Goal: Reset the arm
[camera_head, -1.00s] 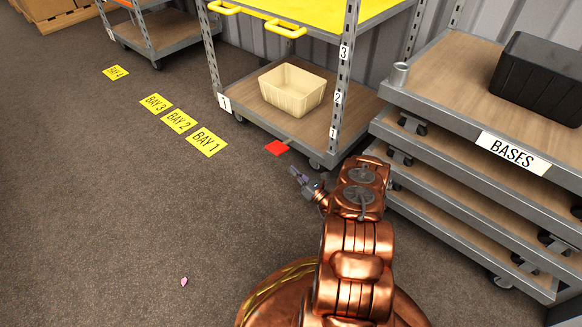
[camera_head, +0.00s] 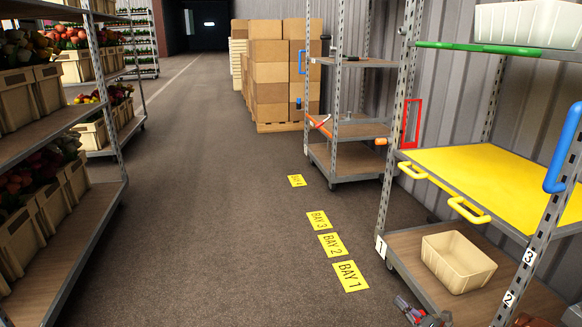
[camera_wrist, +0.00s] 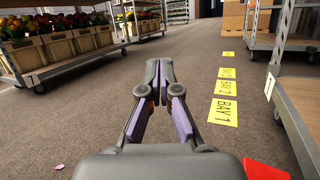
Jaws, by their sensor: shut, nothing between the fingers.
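My gripper (camera_wrist: 159,72) shows in the middle of the wrist view, with its grey and purple fingers shut and nothing between them. It points ahead over the dark floor, left of the yellow bay labels. In the head view only a small part of my gripper (camera_head: 405,305) shows at the bottom edge, left of the near cart. The rest of my arm is mostly out of that view.
A cart with a yellow shelf (camera_head: 480,175) and a cream crate (camera_head: 458,262) stands at right. Flower racks (camera_head: 75,215) line the left. Boxes (camera_head: 268,80) stand far back. The aisle floor (camera_head: 220,220) is clear.

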